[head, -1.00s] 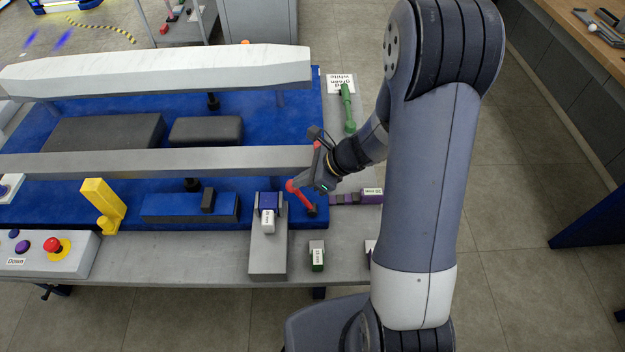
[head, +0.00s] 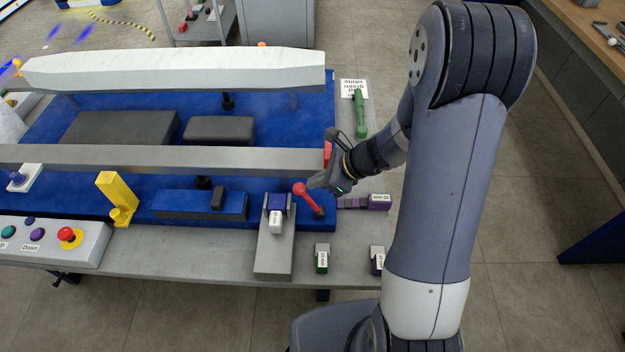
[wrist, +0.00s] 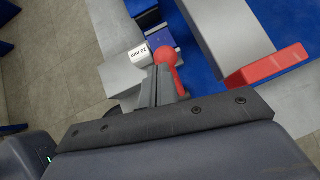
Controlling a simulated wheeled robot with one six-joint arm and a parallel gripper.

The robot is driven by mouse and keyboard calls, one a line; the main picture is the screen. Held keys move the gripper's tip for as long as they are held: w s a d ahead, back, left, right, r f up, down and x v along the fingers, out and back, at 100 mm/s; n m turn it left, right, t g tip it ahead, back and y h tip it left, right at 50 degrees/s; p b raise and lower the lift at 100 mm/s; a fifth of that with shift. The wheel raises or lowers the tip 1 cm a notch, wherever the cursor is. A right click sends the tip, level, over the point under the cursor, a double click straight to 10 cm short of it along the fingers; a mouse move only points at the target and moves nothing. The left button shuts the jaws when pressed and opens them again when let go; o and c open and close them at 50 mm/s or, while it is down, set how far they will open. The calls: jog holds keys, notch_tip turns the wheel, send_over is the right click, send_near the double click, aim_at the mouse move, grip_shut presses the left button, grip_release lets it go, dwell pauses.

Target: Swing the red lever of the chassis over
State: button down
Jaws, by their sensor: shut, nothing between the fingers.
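The red lever (head: 310,200) stands at the right end of the blue chassis (head: 262,104). Its round knob points up and left in the head view, and its foot is lower right. My gripper (head: 313,182) is shut and empty, with its fingertips just right of the knob in the head view. In the wrist view the red knob (wrist: 165,55) shows just beyond the fingertips (wrist: 160,75), which hide part of the shaft. I cannot tell whether the fingers touch it.
A grey beam (head: 150,158) with a red end block (wrist: 268,68) runs close beside my gripper. A clamp-like fixture with a blue block (head: 277,202) is left of the red lever. Small labelled blocks (head: 322,258) lie in front.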

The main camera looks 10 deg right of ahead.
notch_tip(320, 180, up, 11)
jog(key=s+d, duration=0.2)
jog(key=shift+f, duration=0.2)
jog(key=shift+d+f, duration=0.1)
jog(key=shift+w+a+f+b, duration=0.45)
jog(key=shift+a+f, duration=0.25)
jog(key=shift+f, duration=1.3)
jog(key=shift+w+a+f+b, duration=0.3)
jog(key=shift+w+a+f, duration=0.35)
jog(key=shift+f, duration=1.4)
jog(key=shift+w+a+f+b, duration=0.35)
jog(key=shift+a+f, duration=0.45)
jog(key=shift+f, duration=1.2)
